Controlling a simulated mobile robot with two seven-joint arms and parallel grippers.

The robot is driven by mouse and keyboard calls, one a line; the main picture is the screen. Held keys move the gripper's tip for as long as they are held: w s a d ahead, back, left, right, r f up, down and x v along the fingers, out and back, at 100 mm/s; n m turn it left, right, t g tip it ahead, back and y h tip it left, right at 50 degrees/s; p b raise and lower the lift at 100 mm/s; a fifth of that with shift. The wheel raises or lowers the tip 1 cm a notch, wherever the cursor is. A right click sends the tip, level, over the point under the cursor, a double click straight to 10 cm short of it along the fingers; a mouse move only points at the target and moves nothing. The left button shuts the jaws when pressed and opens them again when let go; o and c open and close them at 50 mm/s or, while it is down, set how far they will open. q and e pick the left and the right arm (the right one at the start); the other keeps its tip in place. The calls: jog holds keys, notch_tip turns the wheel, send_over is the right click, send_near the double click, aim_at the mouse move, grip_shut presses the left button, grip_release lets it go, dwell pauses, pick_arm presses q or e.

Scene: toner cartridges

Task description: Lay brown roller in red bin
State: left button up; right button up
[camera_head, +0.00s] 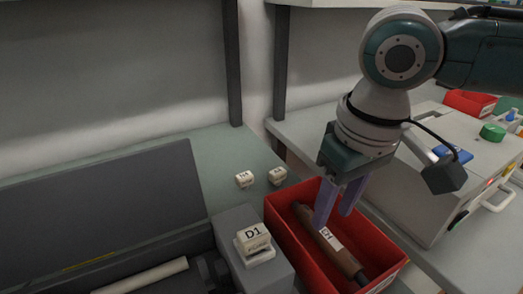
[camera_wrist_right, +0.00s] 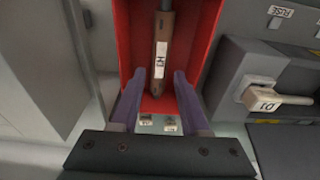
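The brown roller (camera_head: 344,261), with a white label, lies lengthwise in the red bin (camera_head: 389,246). It also shows in the right wrist view (camera_wrist_right: 157,86), inside the bin (camera_wrist_right: 125,42). My right gripper (camera_head: 332,216) reaches down over the bin from above. Its two purple fingers are apart. In the right wrist view the fingertips (camera_wrist_right: 159,74) stand on either side of the roller's line, with no visible grip on it. The roller's far end is dark. My left gripper is not in view.
A grey machine with a D1 lever (camera_head: 254,243) stands left of the bin. A pale roller (camera_head: 143,277) lies in its open tray. Two small labelled blocks (camera_head: 245,179) sit behind the bin. A grey box with a green knob (camera_head: 492,132) stands to the right.

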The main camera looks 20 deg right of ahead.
jog(key=o, duration=0.3)
notch_tip(320, 180, up, 10)
jog(key=s+p, duration=0.1)
jog(key=p, duration=0.1)
jog(key=s+a+f+n+t+y+p, duration=0.1)
jog(key=s+a+n+y+p, duration=0.25)
jog(key=s+a, duration=0.45)
jog(key=s+d+m+t+h+p, duration=0.1)
jog(key=s+d+m+h+p, duration=0.3)
jog(key=s, duration=0.3)
jog(key=shift+n+y, duration=0.35)
jog(key=shift+n, duration=0.4)
jog(key=r+p, duration=3.8)
jog(key=shift+w+d+r, duration=0.1)
jog(key=shift+d+r, duration=0.05)
jog(key=shift+d, duration=0.25)
